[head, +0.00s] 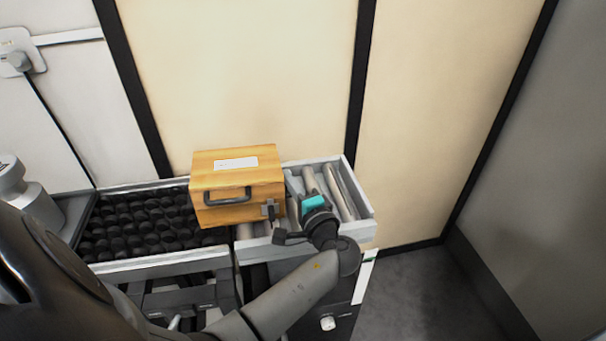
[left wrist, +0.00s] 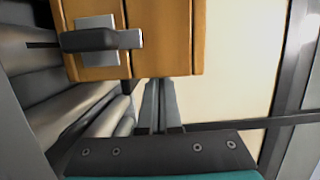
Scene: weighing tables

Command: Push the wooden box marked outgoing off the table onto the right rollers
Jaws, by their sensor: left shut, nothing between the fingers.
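The wooden box (head: 237,186) is orange-brown, with a pale label on its lid, a dark handle on its front and a metal latch at the front right. The label is too small to read. It stands upright across the border between the black knobbly surface and the right rollers (head: 345,192). My left gripper (head: 303,190) is shut and empty, low over the rollers at the box's right side. In the left wrist view, the shut fingers (left wrist: 163,85) end at the edge of the box (left wrist: 165,35); I cannot tell whether they touch it. My right gripper is out of view.
The tray of black knobs (head: 135,222) lies left of the box, with a grey metal device (head: 22,190) at its far left. A cream wall panel (head: 240,75) stands close behind. Open floor (head: 430,290) lies right of the rollers' white frame.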

